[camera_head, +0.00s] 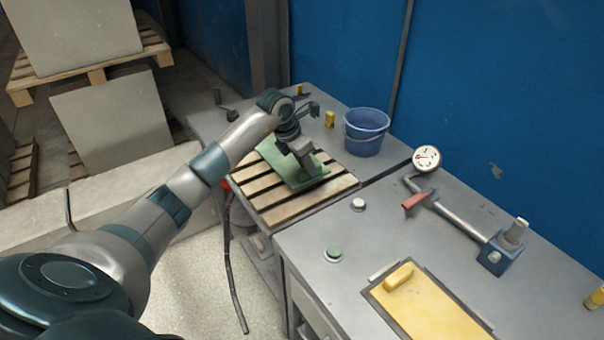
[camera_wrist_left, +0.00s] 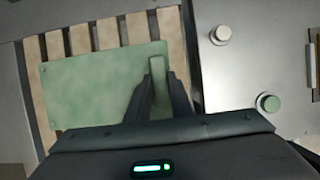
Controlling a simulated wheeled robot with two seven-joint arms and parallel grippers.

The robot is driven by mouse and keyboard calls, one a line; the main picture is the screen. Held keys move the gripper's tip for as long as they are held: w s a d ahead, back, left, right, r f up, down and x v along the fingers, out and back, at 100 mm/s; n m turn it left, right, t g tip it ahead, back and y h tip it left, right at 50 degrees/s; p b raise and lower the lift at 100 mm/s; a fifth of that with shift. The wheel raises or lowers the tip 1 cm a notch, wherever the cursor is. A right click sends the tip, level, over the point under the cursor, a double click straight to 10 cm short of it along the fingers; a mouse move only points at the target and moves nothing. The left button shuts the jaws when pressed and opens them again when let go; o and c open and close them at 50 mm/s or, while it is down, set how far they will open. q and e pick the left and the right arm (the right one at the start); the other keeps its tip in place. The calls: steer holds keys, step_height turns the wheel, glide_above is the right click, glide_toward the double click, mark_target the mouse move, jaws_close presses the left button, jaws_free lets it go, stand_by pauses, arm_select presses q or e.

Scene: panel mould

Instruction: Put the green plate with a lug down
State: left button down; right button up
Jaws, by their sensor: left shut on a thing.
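The green plate with a lug (camera_head: 278,161) is at the wooden slatted rack (camera_head: 268,217) on the far bench. In the left wrist view the plate (camera_wrist_left: 95,92) lies flat across the slats, and its upright lug (camera_wrist_left: 159,85) is between my fingers. My left gripper (camera_head: 304,160) is above the plate and shut on the lug; it also shows in the left wrist view (camera_wrist_left: 160,92). I cannot tell whether the plate touches the slats or is just above them. My right gripper is in neither view.
A blue bucket (camera_head: 366,135) stands right of the rack. On the near bench are a pale button (camera_head: 358,204), a green button (camera_head: 333,253), a dial gauge with a rod (camera_head: 426,158) and a yellow panel (camera_head: 428,306). A blue wall closes off the back.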

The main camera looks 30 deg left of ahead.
arm_select(q)
steer(key=shift+s+a+f, duration=0.1)
steer(key=shift+a+f, duration=0.3)
steer(key=shift+a, duration=0.4)
steer(key=shift+d+f+p, duration=0.1)
steer(key=shift+f+p, duration=0.8)
steer(key=shift+f, duration=1.1)
steer(key=c, duration=1.6)
jaws_free()
steer(key=shift+o, duration=0.2)
